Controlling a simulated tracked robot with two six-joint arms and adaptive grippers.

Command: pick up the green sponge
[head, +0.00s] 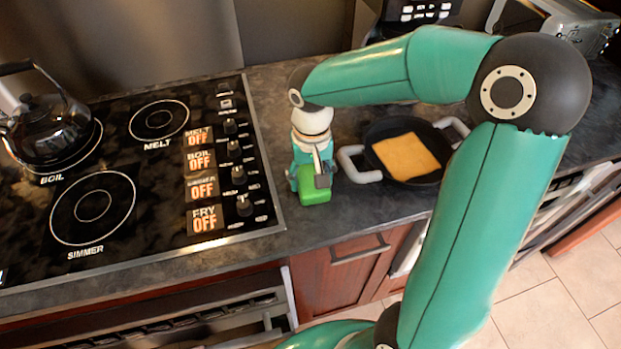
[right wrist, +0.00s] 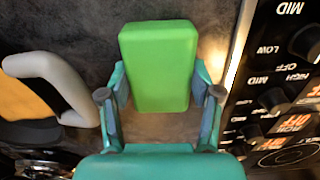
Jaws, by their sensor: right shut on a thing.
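The green sponge (head: 315,191) is at the counter's front part, between the stove and a black pan. In the right wrist view the sponge (right wrist: 160,65) is a bright green block, with its near end between the two fingers. My right gripper (head: 318,178) points down at the sponge from above and is shut on it. In the right wrist view the fingers of my right gripper (right wrist: 160,105) stand on either side of the sponge. I cannot tell whether the sponge touches the counter. My left gripper is not in view.
The black stove (head: 120,180) with several knobs lies left of the sponge. A black kettle (head: 45,125) stands on it. A black pan (head: 385,130) with pale handles, holding a yellow-orange square (head: 406,156), sits close on the right. Dark counter (head: 350,215) is bare in front.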

